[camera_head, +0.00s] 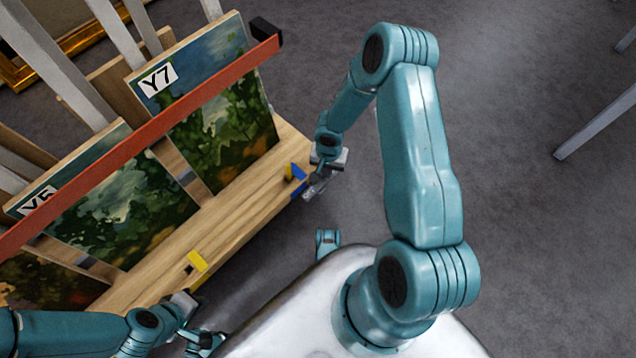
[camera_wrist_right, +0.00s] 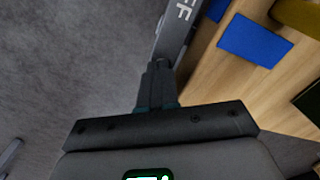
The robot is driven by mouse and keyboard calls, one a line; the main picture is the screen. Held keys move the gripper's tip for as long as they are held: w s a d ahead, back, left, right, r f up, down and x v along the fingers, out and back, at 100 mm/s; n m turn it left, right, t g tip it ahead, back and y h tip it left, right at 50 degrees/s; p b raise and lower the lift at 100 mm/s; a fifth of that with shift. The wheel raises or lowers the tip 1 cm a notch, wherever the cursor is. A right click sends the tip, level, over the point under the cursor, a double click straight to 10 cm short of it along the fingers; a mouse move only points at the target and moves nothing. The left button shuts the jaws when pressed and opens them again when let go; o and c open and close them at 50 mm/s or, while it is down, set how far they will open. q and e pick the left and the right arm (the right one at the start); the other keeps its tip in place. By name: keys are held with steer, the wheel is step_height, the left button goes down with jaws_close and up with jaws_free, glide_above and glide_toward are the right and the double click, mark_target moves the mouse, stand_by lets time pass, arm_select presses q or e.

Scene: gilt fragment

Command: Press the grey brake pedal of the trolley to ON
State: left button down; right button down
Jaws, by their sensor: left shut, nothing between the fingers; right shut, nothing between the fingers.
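The trolley's grey brake pedal (camera_wrist_right: 176,32) shows in the right wrist view as a light grey strip along the wooden deck edge, with the letters "FF" readable. My right gripper (camera_wrist_right: 157,78) is shut and empty, its fingertips close to the pedal strip; I cannot tell whether they touch. In the head view, my right gripper (camera_head: 316,180) is at the deck's right end beside a blue patch (camera_head: 299,180), and the pedal is hard to separate from it. My left gripper (camera_head: 190,328) is low at the left, by the deck's near edge, shut and empty.
The wooden trolley deck (camera_head: 225,215) bears paintings tagged Y7 (camera_head: 158,79) and Y5 (camera_head: 40,200) behind a red bar (camera_head: 120,155). A yellow patch (camera_head: 197,262) marks the deck edge. Grey floor (camera_head: 530,220) is open to the right; a metal leg (camera_head: 595,125) stands there.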

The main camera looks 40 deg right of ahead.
steer(key=shift+f, duration=0.2)
steer(key=shift+r+p, duration=1.65)
steer(key=shift+r, duration=1.9)
